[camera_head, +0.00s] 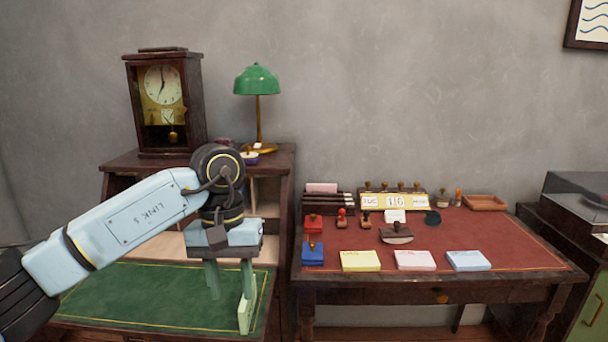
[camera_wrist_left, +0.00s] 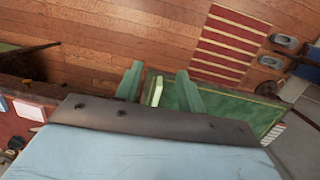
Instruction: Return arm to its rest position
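My left arm comes in from the left in the head view. Its left gripper (camera_head: 229,308) points down in front of the roll-top desk, over the green writing surface (camera_head: 130,295). Its two green fingers stand apart. A pale green piece shows at the right finger's tip; I cannot tell whether it is a pad or a separate thing. In the left wrist view the gripper (camera_wrist_left: 160,72) also shows spread fingers, with the pale piece beside the left one and the green surface (camera_wrist_left: 230,112) beyond. My right gripper is in neither view.
The clock (camera_head: 165,100) and green lamp (camera_head: 257,82) stand on the desk behind my arm. To the right, a red-topped table (camera_head: 510,245) holds stamps, a date block (camera_head: 395,201) and yellow (camera_head: 360,260), pink (camera_head: 414,260) and blue (camera_head: 468,260) pads. Wooden floor (camera_wrist_left: 110,30) shows in the wrist view.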

